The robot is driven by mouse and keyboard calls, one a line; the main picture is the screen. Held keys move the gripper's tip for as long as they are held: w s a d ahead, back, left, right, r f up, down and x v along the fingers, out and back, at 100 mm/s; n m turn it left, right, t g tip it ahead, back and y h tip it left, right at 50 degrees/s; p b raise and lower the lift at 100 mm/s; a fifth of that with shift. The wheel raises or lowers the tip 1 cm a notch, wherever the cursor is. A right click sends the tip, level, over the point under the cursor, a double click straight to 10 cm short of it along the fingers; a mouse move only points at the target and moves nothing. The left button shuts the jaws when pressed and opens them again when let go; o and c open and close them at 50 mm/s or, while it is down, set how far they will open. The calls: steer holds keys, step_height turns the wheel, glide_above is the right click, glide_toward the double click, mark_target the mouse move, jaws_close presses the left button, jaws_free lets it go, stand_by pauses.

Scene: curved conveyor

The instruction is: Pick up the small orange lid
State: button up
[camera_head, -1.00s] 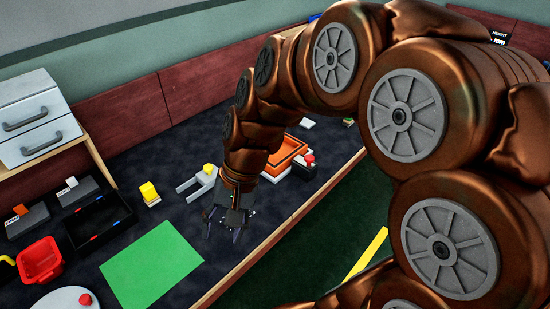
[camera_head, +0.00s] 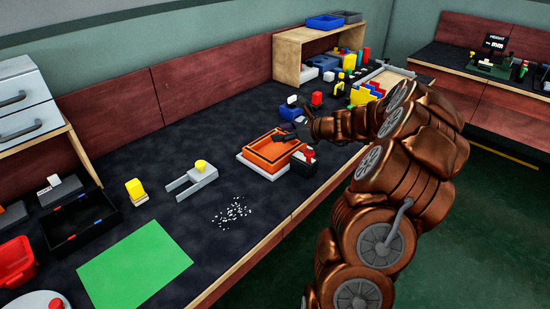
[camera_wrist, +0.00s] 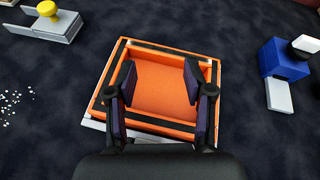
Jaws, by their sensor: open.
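An orange, shallow, open box-like piece (camera_head: 262,146) with a raised rim and dark strips lies on a white base on the dark table. I cannot tell whether it is the lid. It also shows in the wrist view (camera_wrist: 118,72), below and ahead of my fingers. My gripper (camera_head: 297,134) is over its back right side in the head view. In the wrist view my gripper (camera_wrist: 158,78) is open, its two dark fingers apart with the orange floor of the piece between them. The fingers look empty; whether they touch it is unclear.
A black and red item (camera_head: 304,160) stands just right of the orange piece. A grey fork-shaped holder with a yellow knob (camera_head: 201,168) is to its left. White bits (camera_head: 233,212) lie scattered in front. A blue block (camera_wrist: 283,60) is to the right in the wrist view.

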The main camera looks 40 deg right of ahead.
steer(key=d+f+m, duration=0.1)
steer(key=d, duration=0.1)
steer(key=d+f+m+h, duration=0.1)
steer(key=d, duration=0.2)
steer(key=s+d+f+m+h, duration=0.1)
steer(key=d, duration=0.2)
steer(key=shift+d+f+m+t+b, duration=0.15)
steer(key=shift+f+m+t+b, duration=0.15)
steer(key=shift+f+t, duration=0.1)
steer(key=shift+x, duration=3.8)
steer(key=shift+d, duration=0.2)
jaws_close()
